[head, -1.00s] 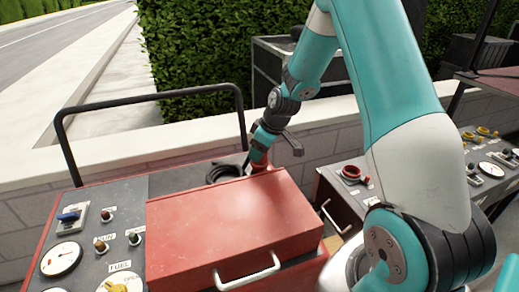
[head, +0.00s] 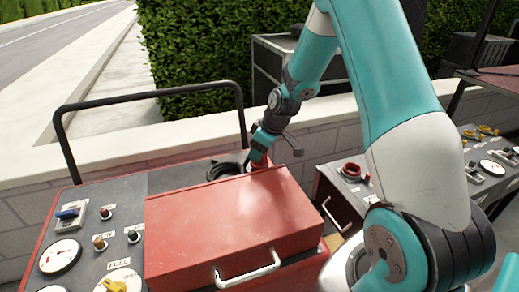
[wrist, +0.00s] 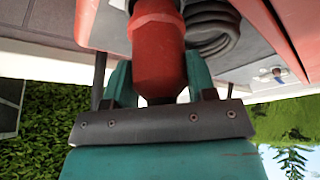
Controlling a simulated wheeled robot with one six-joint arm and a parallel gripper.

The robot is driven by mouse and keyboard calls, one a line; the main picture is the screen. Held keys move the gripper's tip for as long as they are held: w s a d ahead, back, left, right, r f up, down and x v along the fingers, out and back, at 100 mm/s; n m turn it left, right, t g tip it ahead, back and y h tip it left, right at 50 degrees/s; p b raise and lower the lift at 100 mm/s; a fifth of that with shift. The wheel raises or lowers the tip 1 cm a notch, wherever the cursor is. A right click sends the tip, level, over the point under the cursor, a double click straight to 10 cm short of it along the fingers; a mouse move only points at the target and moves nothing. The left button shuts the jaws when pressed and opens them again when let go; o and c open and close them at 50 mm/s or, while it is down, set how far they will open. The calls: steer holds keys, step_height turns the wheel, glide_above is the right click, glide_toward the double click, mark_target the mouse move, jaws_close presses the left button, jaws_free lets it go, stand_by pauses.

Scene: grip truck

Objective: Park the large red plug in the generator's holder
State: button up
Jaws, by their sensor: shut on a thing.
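My gripper (wrist: 155,85) is shut on the large red plug (wrist: 157,45), whose red body fills the space between the teal fingers in the wrist view. In the head view the plug (head: 258,160) shows only as a small red piece below my gripper (head: 262,147), behind the generator's red lid (head: 230,215). A coiled black cable (wrist: 212,30) lies beside the plug in the wrist view, and it also shows in the head view (head: 222,170). The holder cannot be made out, and the plug's far end is hidden.
The generator's control panel (head: 92,235) with gauges and switches is at the left. A black tube rail (head: 150,97) stands behind it. A second panel with a red round socket (head: 351,170) is to the right. A low wall and hedge run behind.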

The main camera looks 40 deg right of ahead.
steer(key=shift+f+b, duration=0.8)
steer(key=shift+f, duration=0.4)
steer(key=o, duration=1.5)
steer(key=shift+r, duration=0.1)
steer(key=shift+r+p, duration=2)
steer(key=shift+r, duration=0.45)
